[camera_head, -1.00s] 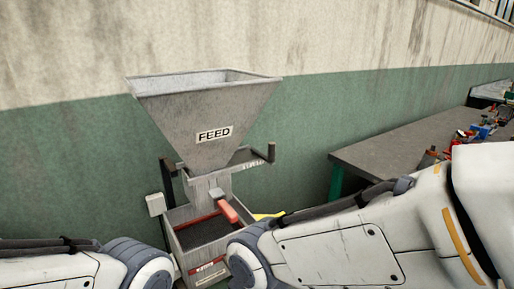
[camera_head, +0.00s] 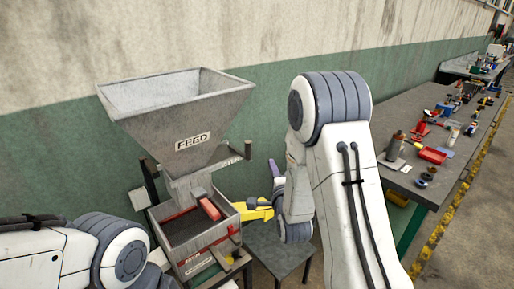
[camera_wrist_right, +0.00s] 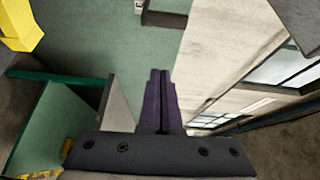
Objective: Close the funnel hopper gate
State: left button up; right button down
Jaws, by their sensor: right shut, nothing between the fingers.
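The grey funnel hopper (camera_head: 185,115), labelled FEED, stands against the wall, tapering into a narrow spout. I cannot tell how far the gate is open. My right gripper (camera_head: 274,168) is to the right of the hopper, apart from the handle, with purple fingers. In the right wrist view its fingers (camera_wrist_right: 160,75) are shut together and empty. My left arm shows at lower left; its gripper is out of view.
A yellow object (camera_head: 256,211) sits between the hopper box and my right arm, above a small dark table (camera_head: 280,247). A long workbench (camera_head: 410,185) with tools and a red tray (camera_head: 433,155) stands at right. The wall is close behind the hopper.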

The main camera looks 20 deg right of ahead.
jog(key=w+d+p, duration=0.2)
jog(key=w+p, duration=0.3)
jog(key=w, duration=0.4)
jog(key=a+p, duration=0.2)
jog(key=a, duration=0.1)
jog(key=shift+a+r, duration=0.15)
jog(key=shift+a, duration=0.25)
jog(key=shift+w, duration=0.1)
jog(key=s+a+b, duration=0.2)
jog(key=a+b, duration=0.2)
jog(key=a, duration=0.3)
jog(key=shift+s+a, duration=0.15)
jog(key=shift+s, duration=0.2)
